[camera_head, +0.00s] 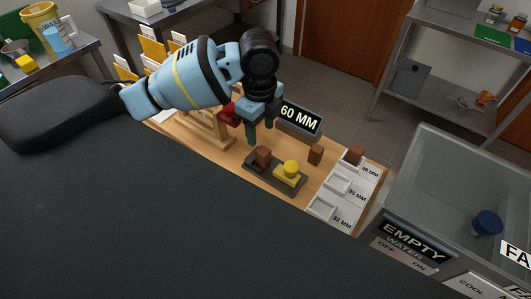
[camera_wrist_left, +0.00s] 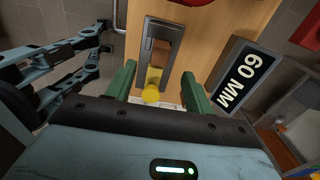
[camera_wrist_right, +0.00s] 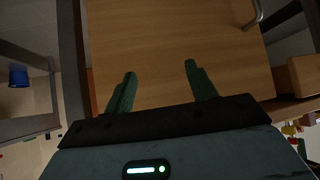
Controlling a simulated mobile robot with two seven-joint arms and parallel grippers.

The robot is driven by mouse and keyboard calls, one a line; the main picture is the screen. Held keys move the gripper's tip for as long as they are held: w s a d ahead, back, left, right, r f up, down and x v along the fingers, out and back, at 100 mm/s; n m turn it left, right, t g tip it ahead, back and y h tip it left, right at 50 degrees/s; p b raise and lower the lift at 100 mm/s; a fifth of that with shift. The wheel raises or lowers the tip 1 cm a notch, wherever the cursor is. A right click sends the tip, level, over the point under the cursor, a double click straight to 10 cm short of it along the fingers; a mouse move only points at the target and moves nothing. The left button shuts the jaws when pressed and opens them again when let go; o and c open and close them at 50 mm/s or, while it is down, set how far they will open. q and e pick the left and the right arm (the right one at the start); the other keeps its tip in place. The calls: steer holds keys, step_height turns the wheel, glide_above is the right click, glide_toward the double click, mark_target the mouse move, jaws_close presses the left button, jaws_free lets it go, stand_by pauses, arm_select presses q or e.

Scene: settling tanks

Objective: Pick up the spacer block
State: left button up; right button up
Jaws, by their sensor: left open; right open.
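Three small brown blocks could be the spacer block; I cannot tell which one is meant. One brown block (camera_head: 263,154) stands on a dark tray (camera_head: 258,172), next to a yellow piece with a round knob (camera_head: 290,171). Another brown block (camera_head: 316,153) stands on the wooden board. A third block (camera_head: 355,154) is at the 38 MM slot. My left gripper (camera_head: 259,132) is open and empty above the tray. In the left wrist view, the tray lies ahead of its open green fingers (camera_wrist_left: 158,72). My right gripper (camera_wrist_right: 160,70) is open and empty, facing a wooden surface; it is outside the head view.
A 60 MM display (camera_head: 300,117) stands behind the tray. A wooden rack (camera_head: 212,128) is left of it. White slots marked 38, 35 and 32 MM (camera_head: 340,187) are at the right. A clear tank (camera_head: 440,190) stands beyond the board's right edge.

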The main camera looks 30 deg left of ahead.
mark_target(263, 150)
arm_select(q)
steer(key=shift+s+f, duration=0.15)
steer(key=shift+f, duration=0.75)
steer(key=shift+w+f, duration=0.2)
steer(key=shift+f, duration=0.15)
steer(key=shift+d+f, duration=0.15)
steer(key=shift+f, duration=1.1)
steer(key=shift+d+f, duration=0.1)
steer(key=shift+f, duration=1.15)
steer(key=shift+c, duration=0.2)
steer(key=c, duration=1)
steer(key=shift+c, duration=0.2)
steer(key=shift+r, duration=0.1)
